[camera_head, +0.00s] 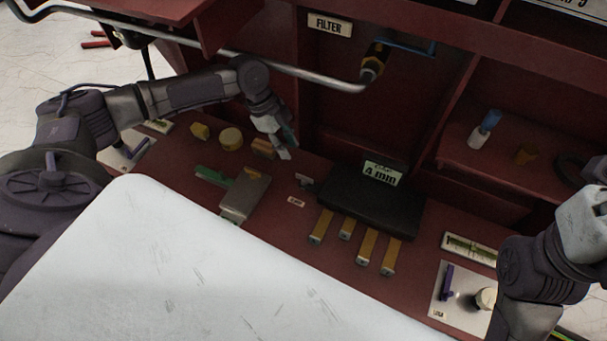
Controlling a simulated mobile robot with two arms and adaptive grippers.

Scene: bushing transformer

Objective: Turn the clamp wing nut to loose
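A grey block (245,197) lies on the red bench with a green bar (212,177) at its upper left and a small yellow piece (252,173) on its upper edge. The yellow piece may be the clamp wing nut, but I cannot tell for sure. A small grey fitting (304,180) stands to the right of the block, by a small label. My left gripper (283,149) points down above and behind the block, apart from it; its finger gap is unclear. My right gripper (583,222) is partly in view at the right edge, its fingertips hidden.
A white panel (150,270) covers the near left. A grey pipe with a yellow-black end (373,62) crosses above. A shelf at right holds a blue-white item (484,130).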

